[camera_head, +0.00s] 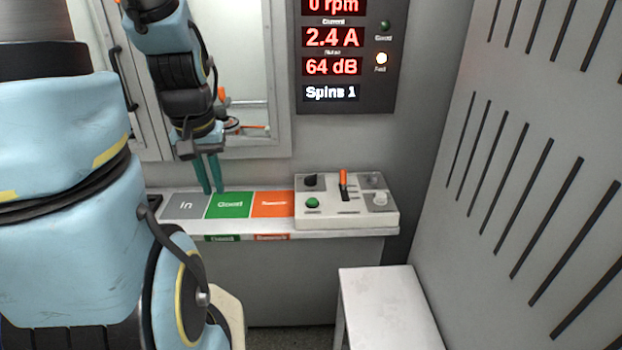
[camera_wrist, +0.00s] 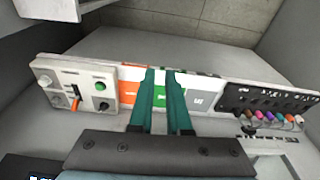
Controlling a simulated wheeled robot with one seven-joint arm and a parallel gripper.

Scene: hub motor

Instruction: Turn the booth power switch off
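A pale control box (camera_head: 347,212) stands at the right end of the shelf and also shows at the left of the wrist view (camera_wrist: 48,75). It carries an upright orange lever (camera_head: 343,183), a black knob (camera_head: 310,180), a green button (camera_head: 312,203) and other small controls. I cannot read which is the booth power switch. The orange lever also shows in the wrist view (camera_wrist: 74,103). My gripper (camera_head: 213,188) points down over the green shelf section, left of the box. In the wrist view its teal fingers (camera_wrist: 161,75) are apart with nothing held between them.
The shelf has grey "In", green (camera_head: 229,205) and orange (camera_head: 273,204) sections. A panel (camera_head: 347,80) above reads 0 rpm, 2.4 A, 64 dB, Spins 1; its lower lamp is lit. A slotted wall (camera_head: 540,170) closes the right side. A white stool-like surface (camera_head: 388,305) stands below.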

